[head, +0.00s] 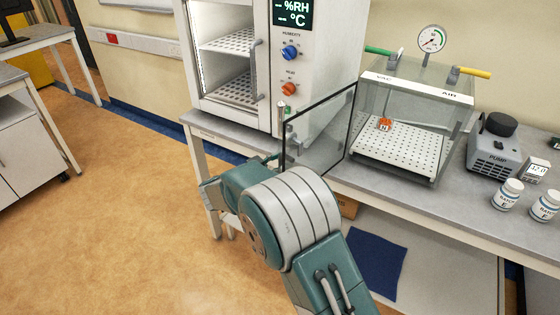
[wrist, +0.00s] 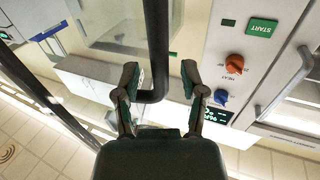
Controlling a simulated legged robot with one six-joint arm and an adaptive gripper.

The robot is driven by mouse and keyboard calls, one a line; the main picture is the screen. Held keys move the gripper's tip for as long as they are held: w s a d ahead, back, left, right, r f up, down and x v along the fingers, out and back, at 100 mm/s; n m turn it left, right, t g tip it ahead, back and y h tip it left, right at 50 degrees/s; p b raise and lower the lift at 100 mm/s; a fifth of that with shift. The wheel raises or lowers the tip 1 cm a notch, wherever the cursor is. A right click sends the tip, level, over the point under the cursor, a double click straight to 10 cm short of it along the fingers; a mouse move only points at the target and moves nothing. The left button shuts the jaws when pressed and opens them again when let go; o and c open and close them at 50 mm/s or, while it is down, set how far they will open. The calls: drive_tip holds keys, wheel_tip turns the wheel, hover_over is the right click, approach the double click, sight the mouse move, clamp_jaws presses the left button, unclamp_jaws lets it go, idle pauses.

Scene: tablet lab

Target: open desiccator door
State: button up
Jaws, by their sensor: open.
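The desiccator (head: 418,88) is a clear box with VAC and AIR labels and a gauge on top, on the bench in the head view. Its clear, dark-edged door (head: 325,128) stands swung out to the left of the box, away from its front. In the wrist view, my gripper (wrist: 160,76) is open. A dark bar (wrist: 157,40), apparently part of the door, runs down between its fingers and bends at the lower end. The fingers do not appear closed on it; contact is unclear. In the head view, my arm largely hides the gripper.
A white humidity cabinet (head: 321,75) with blue and orange knobs stands left of the door, close to it. An orange item (head: 385,124) sits on the desiccator's perforated shelf. A pump (head: 497,150) and white bottles (head: 508,194) stand to the right. The floor at left is clear.

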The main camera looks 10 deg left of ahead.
drive_tip(key=shift+s, duration=0.1)
drive_tip(key=v, duration=1.1)
drive_tip(key=shift+s+a, duration=0.2)
drive_tip(key=shift+a, duration=0.2)
drive_tip(key=shift+s, duration=0.1)
